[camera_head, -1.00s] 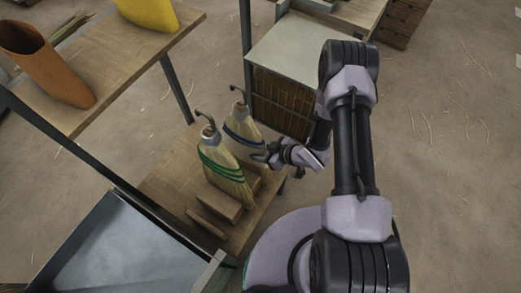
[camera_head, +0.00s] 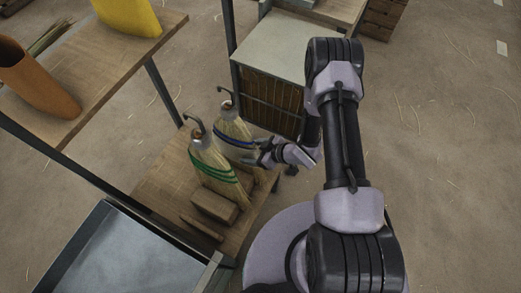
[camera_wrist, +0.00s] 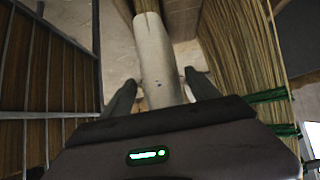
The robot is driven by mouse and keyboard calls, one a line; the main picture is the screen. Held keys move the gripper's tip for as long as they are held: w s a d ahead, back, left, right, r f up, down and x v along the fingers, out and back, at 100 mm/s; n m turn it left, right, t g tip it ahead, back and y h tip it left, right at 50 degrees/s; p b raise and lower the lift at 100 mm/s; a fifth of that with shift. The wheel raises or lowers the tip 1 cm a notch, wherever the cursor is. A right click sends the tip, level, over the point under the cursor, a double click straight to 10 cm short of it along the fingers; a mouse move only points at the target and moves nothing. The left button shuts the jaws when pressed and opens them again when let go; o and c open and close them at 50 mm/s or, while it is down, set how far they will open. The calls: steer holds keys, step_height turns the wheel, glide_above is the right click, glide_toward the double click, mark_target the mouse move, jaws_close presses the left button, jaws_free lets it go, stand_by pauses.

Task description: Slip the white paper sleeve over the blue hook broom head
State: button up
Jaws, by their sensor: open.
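The broom with the blue bands and a dark hook (camera_head: 233,126) stands upright on the low wooden shelf in the head view. My gripper (camera_head: 262,156) is close on its right side. In the wrist view my gripper (camera_wrist: 162,82) is open, its two fingers on either side of a pale whitish, tube-like piece (camera_wrist: 158,55). Straw shows at that piece's far end. I cannot tell whether it is the white paper sleeve or part of the broom. No separate white sleeve stands out in the head view.
A green-banded hook broom (camera_head: 210,163) stands in front; its straw (camera_wrist: 240,50) is close right in the wrist view. Wooden blocks (camera_head: 214,206) lie on the low shelf (camera_head: 165,180). Orange (camera_head: 38,80) and yellow (camera_head: 130,12) sleeves are on the upper shelf. A slatted cabinet (camera_head: 270,100) stands behind.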

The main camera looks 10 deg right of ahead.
steer(key=p+v, duration=0.7)
steer(key=v, duration=1)
steer(key=w+d+r+m+h, duration=0.2)
steer(key=w+d+r+h, duration=0.3)
steer(key=w+d+r, duration=0.25)
steer(key=w+d+r+m+h, duration=0.1)
steer(key=d+r+m+h, duration=0.1)
steer(key=r, duration=0.6)
steer(key=d+r+m+h, duration=0.2)
steer(key=r, duration=0.6)
steer(key=s+a+r+m, duration=0.2)
steer(key=s+r+m, duration=0.1)
steer(key=r, duration=0.3)
steer(key=s+a+r+m, duration=0.2)
steer(key=s+a+r, duration=0.1)
steer(key=r, duration=0.2)
steer(key=s+a+r+m+y, duration=0.3)
steer(key=s+a+r, duration=0.4)
steer(key=s+a, duration=0.5)
steer(key=shift+s+m, duration=0.4)
steer(key=shift+s, duration=0.15)
steer(key=shift+a, duration=0.1)
